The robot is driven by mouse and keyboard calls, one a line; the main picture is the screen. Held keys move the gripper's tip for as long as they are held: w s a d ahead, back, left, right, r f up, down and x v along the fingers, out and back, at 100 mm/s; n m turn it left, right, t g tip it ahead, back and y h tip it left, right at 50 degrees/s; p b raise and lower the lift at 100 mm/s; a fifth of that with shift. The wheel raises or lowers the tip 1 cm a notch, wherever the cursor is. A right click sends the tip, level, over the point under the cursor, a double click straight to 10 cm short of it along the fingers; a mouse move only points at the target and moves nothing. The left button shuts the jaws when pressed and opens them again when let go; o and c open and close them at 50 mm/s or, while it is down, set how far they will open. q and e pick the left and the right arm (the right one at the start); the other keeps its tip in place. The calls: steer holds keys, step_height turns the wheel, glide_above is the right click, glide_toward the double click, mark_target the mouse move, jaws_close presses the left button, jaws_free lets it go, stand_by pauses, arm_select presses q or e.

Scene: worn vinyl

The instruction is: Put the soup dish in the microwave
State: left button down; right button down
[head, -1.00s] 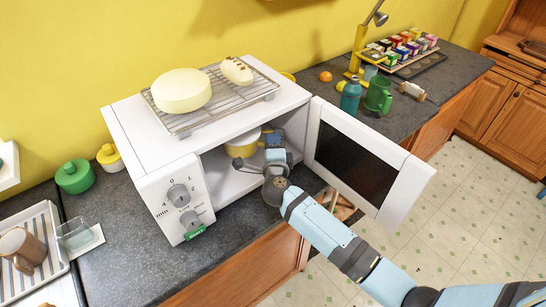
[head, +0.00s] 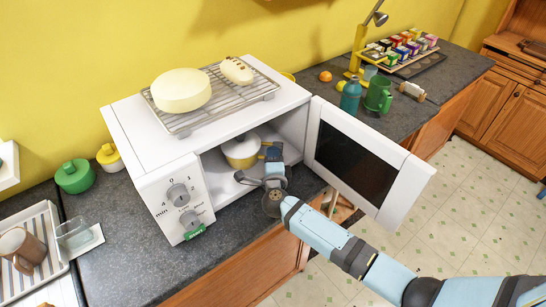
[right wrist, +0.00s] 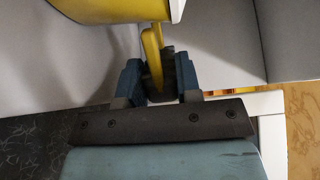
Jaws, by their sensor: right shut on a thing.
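The soup dish (head: 241,152), yellow outside and white on top, is inside the open white microwave (head: 160,150), near the middle of its opening. My right gripper (head: 272,156) reaches in through the opening and is shut on the dish's yellow handle. In the right wrist view the handle (right wrist: 153,58) stands between the blue fingers (right wrist: 156,82), and part of the dish (right wrist: 125,10) shows at the top edge. Whether the dish touches the microwave floor I cannot tell. The microwave door (head: 403,195) stands open to the right. My left gripper is not in view.
A wire rack (head: 245,95) with a large pale round item (head: 181,90) and a smaller loaf-like one sits on the microwave. A teal bottle (head: 351,95) and green mug (head: 378,96) stand behind the door. Left, a tray (head: 45,217) holds a brown mug.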

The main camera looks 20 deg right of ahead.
steer(key=c, duration=0.8)
jaws_free()
steer(key=shift+r, duration=0.1)
